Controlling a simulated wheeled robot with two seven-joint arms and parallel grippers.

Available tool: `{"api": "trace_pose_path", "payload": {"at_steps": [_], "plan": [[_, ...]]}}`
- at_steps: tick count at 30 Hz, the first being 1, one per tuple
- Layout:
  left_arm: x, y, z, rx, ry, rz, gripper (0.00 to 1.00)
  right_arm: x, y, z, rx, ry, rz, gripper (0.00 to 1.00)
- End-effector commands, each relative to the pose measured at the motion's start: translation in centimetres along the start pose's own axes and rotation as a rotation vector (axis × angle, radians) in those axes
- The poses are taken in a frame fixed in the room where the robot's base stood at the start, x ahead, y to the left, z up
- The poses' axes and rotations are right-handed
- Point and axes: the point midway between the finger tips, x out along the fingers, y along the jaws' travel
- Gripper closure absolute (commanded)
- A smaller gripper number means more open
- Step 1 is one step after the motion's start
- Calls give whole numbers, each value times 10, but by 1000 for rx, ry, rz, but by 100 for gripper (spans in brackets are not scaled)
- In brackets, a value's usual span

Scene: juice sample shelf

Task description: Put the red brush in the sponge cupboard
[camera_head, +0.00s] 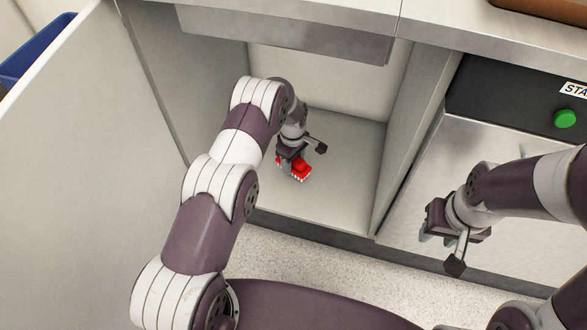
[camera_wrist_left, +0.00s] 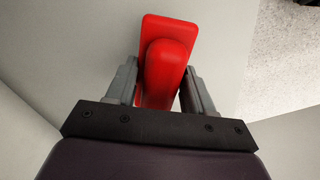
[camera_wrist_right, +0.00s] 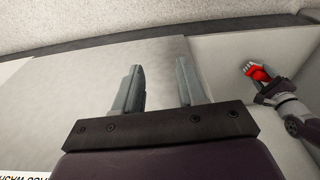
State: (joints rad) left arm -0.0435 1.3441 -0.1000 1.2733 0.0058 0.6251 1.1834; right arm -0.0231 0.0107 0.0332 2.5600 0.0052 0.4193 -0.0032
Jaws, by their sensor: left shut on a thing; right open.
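The red brush (camera_head: 301,172) has white bristles along its lower edge and is inside the open cupboard (camera_head: 340,195), over its floor. My left gripper (camera_head: 289,160) is shut on the brush; in the left wrist view the red brush (camera_wrist_left: 166,62) sits between the two fingers. I cannot tell whether the bristles touch the cupboard floor. The right wrist view also shows the brush (camera_wrist_right: 259,73) in the left gripper. My right gripper (camera_head: 438,238) is open and empty, in front of the grey front panel to the right of the cupboard.
An open white door (camera_head: 70,150) stands at the left of the cupboard. A partition wall (camera_head: 408,140) bounds it on the right. A sink basin underside (camera_head: 290,35) hangs at its top. A green button (camera_head: 565,118) is on a black panel at right. The cupboard floor around the brush is clear.

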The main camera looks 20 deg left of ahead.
Motion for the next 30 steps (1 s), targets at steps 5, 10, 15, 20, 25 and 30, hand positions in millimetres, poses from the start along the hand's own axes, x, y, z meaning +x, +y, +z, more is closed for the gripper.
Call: {"api": "trace_pose_path", "payload": {"at_steps": [5,10,15,20,25,30], "plan": [[37,0,0,0,-1,-1,79,24,0,3,0,0,0,60],[32,0,0,0,-1,0,79,20,0,2,0,0,0,60],[37,0,1,0,-1,0,79,24,0,3,0,0,0,60],[36,0,1,0,-1,-1,22,22,0,3,0,0,0,60],[36,0,1,0,-1,0,22,22,0,3,0,0,0,60],[12,1,0,0,0,1,22,7,0,1,0,0,0,60]]}}
